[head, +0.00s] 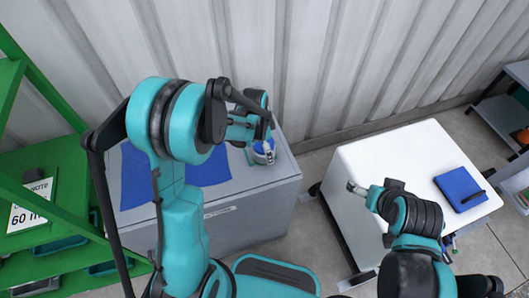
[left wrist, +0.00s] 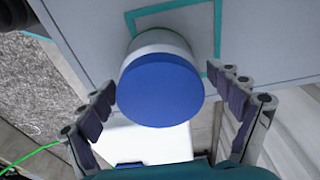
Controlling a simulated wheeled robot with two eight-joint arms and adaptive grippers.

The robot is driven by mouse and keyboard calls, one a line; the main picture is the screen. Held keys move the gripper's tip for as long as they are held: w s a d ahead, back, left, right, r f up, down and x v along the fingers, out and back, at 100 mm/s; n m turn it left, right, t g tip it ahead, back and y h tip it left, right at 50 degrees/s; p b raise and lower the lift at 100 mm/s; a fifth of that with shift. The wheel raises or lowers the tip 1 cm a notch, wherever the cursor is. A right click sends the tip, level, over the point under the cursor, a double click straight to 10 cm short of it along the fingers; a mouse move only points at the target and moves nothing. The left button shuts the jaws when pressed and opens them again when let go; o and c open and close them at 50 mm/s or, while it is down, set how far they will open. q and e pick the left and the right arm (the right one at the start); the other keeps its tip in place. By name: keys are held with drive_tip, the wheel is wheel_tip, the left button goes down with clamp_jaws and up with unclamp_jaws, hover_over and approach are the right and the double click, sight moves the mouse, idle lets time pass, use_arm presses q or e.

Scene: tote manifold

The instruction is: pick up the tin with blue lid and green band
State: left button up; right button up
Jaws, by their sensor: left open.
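The tin (left wrist: 161,92) shows its round blue lid and a pale side in the left wrist view. In the head view the tin (head: 264,147) is partly hidden by my left gripper. My left gripper (left wrist: 167,86) is open, with one finger on each side of the tin and gaps between. My right gripper (head: 356,187) is above the white table, away from the tin; its fingers are too small to read.
The grey cabinet (head: 250,205) stands against the corrugated wall, with a blue mat (head: 209,170) on top. A white table (head: 371,155) on the right bears a blue pad (head: 459,187). A green shelf rack (head: 70,170) stands at the left. Floor shows between cabinet and table.

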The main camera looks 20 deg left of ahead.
use_arm(q)
wheel_tip(320, 180, down, 2)
drive_tip(key=shift+w+d+f, duration=0.1)
drive_tip(key=c, duration=1.3)
drive_tip(key=shift+r, duration=0.25)
